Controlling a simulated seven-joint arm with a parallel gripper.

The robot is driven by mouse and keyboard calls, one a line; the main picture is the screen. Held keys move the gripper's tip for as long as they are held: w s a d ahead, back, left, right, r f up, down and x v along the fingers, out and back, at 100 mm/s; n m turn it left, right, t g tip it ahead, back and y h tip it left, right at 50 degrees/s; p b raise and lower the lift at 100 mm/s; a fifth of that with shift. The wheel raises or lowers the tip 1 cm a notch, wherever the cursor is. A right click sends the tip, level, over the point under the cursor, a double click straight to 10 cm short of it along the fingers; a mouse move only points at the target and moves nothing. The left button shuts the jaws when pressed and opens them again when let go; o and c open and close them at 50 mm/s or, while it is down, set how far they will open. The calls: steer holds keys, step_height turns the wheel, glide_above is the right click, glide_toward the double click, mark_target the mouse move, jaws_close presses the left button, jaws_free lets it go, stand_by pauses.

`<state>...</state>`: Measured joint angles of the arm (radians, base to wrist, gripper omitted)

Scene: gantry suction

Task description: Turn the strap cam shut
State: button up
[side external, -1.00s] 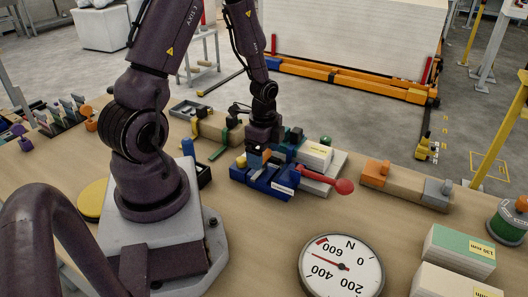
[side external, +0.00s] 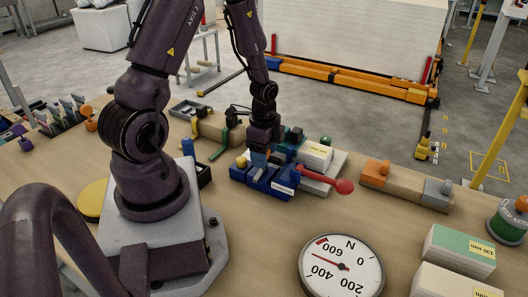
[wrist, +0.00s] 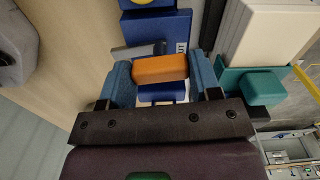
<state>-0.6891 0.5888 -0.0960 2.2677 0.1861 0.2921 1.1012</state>
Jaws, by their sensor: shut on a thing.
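My gripper (wrist: 160,72) points down with its two blue fingers shut on an orange block (wrist: 160,68), which seems to be the handle of the strap cam. A grey bar (wrist: 137,50) and a dark pin sit beside the block, over a blue fixture (wrist: 154,28). In the side external view my gripper (side external: 262,154) is low over the same blue fixture (side external: 262,182), which stands on the table. The fingers hide the orange block there. How far the cam is turned cannot be told.
A red-knobbed lever (side external: 342,186) sticks out to the right of the fixture. A white block (side external: 315,152) stands behind it. A dial gauge (side external: 341,266) lies in front. A wooden block with orange and grey parts (side external: 405,187) is at the right. The table between is clear.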

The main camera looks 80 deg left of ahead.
steer(key=n, duration=0.8)
steer(key=shift+n, duration=0.4)
steer(key=n, duration=0.4)
steer(key=shift+n, duration=1.8)
steer(key=o, duration=0.9)
step_height(320, 180, up, 13)
